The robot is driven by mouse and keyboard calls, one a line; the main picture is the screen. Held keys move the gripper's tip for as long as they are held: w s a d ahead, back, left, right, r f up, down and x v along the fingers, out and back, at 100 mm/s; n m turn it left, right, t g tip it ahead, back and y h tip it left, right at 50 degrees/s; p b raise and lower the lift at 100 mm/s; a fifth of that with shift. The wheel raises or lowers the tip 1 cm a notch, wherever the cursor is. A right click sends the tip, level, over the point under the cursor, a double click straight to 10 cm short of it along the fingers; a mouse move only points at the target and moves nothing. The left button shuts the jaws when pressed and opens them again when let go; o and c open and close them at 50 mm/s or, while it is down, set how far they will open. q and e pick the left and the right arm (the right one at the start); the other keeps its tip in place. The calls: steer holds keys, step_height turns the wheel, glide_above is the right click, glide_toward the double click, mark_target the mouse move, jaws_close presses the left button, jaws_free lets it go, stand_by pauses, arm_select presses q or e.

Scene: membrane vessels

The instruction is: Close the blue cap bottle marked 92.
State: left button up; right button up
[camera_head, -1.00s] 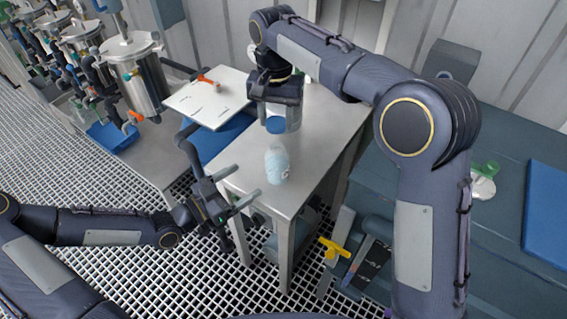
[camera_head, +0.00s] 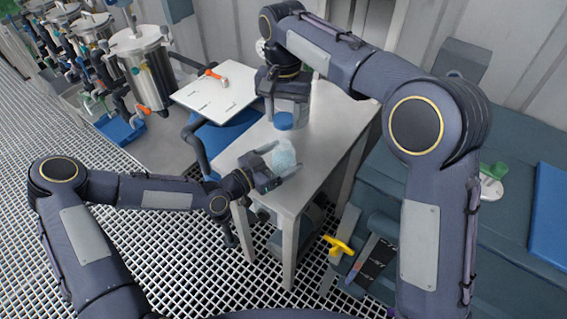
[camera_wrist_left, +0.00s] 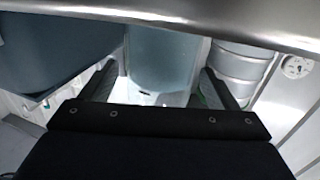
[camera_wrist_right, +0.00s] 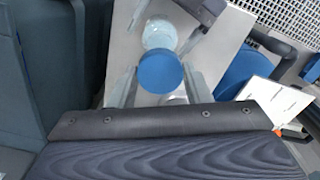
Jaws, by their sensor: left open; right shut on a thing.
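The bottle (camera_head: 284,155) is pale, translucent and stands upright near the front of the steel table. No mark can be read on it. My left gripper (camera_head: 287,175) is open with its fingers on either side of the bottle; in the left wrist view the bottle (camera_wrist_left: 162,60) shows between the two fingers. My right gripper (camera_head: 287,118) is shut on the blue cap (camera_head: 284,121), farther back over the table. In the right wrist view the blue cap (camera_wrist_right: 160,72) is between the fingertips and the bottle (camera_wrist_right: 158,35) is beyond it.
The steel table (camera_head: 328,125) is otherwise mostly clear. A white board (camera_head: 216,98) with an orange-handled item (camera_head: 214,75) on it stands to the left. A yellow-handled valve (camera_head: 338,245) is below the table at the right. Steel vessels (camera_head: 144,65) stand at the far left.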

arm_select(q)
steer(key=shift+w+d, duration=0.15)
steer(key=shift+d, duration=0.1)
steer(key=shift+c, duration=0.2)
steer(key=c, duration=1.4)
steer(key=shift+c, duration=0.2)
arm_select(e)
glide_above(283, 144)
steer(key=shift+f, duration=2.5)
